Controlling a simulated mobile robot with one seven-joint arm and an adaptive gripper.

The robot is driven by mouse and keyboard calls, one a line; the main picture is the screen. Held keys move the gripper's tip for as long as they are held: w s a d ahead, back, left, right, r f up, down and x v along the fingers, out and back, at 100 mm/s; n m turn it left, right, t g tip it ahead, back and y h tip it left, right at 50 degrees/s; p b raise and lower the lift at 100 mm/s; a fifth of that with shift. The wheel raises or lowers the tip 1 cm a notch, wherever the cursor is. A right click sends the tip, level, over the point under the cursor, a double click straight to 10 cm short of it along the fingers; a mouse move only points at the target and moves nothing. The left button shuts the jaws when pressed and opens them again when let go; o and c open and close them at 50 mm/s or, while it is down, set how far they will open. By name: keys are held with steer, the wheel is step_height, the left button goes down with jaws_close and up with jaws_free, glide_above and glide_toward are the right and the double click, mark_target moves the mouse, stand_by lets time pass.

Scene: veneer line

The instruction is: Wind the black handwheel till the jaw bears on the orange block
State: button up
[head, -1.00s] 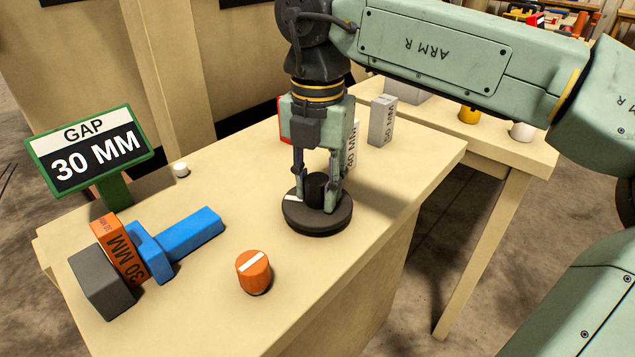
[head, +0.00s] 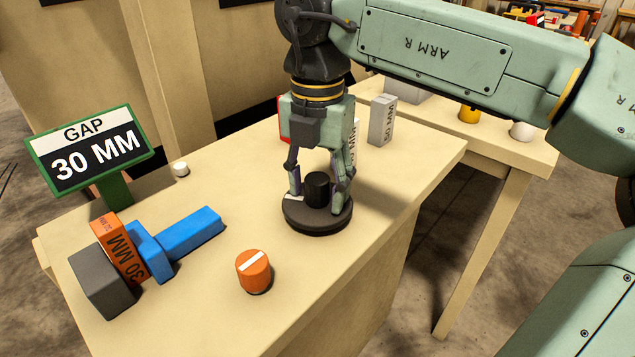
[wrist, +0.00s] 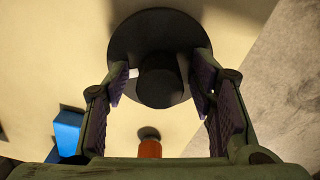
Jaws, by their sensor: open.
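The black handwheel (head: 317,216) lies flat on the bench, with a black hub (head: 317,188) at its middle and a white mark at its left edge. My gripper (head: 320,200) points down over it. Its fingers are open on either side of the hub, apart from it, as the wrist view (wrist: 160,105) also shows. The orange block (head: 118,248), marked 30 MM, stands between a grey fixed block (head: 102,283) and the blue jaw (head: 150,252). The jaw appears to touch the orange block. The green-framed sign (head: 92,147) reads GAP 30 MM.
An orange knob (head: 253,271) with a white stripe stands in front of the handwheel. A small white button (head: 181,169) is near the sign. Grey block (head: 382,119) and a partly hidden red-edged block stand behind my gripper. A side table (head: 500,150) holds a yellow and a white cup.

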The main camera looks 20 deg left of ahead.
mark_target(317, 179)
step_height(317, 179, up, 8)
steer(key=shift+f, duration=0.25)
stand_by(0.6)
